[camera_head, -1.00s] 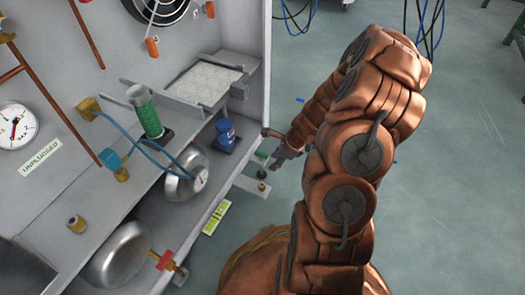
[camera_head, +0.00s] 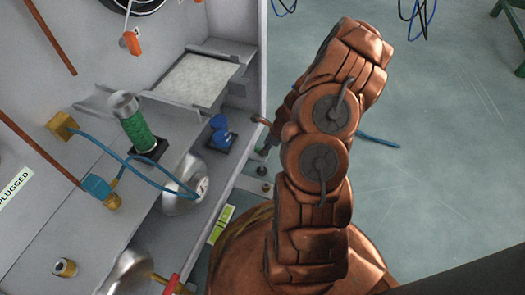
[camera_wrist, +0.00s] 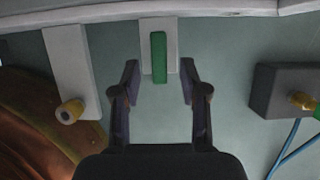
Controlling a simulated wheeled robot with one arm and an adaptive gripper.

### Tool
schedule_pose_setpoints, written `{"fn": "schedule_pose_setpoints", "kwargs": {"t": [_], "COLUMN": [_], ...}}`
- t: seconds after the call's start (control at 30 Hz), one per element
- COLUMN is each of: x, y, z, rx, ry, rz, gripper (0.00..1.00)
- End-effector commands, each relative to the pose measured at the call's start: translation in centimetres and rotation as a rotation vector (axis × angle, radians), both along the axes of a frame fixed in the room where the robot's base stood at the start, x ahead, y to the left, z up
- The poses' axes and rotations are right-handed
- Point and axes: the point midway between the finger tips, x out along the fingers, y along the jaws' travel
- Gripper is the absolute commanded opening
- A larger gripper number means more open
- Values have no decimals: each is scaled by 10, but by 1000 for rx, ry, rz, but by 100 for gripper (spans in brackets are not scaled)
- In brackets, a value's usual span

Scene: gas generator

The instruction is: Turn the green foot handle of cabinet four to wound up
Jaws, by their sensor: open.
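The green foot handle (camera_wrist: 159,57) is a short upright bar on a pale grey foot plate (camera_wrist: 158,28), seen in the wrist view. My gripper (camera_wrist: 160,78) is open, with one dark finger on each side of the handle's lower end in that picture. Gaps show between the handle and both fingers; I cannot tell the depth between them. The cabinet (camera_head: 252,60) stands left of my arm there.
A second pale foot with a tan knob (camera_wrist: 70,111) is at left in the wrist view. A dark grey block (camera_wrist: 283,88) with a yellow fitting and blue hose is at right. In the head view, cabinet shelves hold a green cylinder (camera_head: 138,130) and gauges. Open floor lies right.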

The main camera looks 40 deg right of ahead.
Motion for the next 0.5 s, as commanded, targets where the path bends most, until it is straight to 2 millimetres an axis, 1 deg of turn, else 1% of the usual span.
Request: {"fn": "schedule_pose_setpoints", "kwargs": {"t": [0.03,0.2,0.5], "x": [2,8,10], "y": [2,5,7], "z": [-10,-20,-22], "rx": [0,1,0], "ry": [0,-1,-1], "rz": [1,4,5], "gripper": [44,44,44]}}
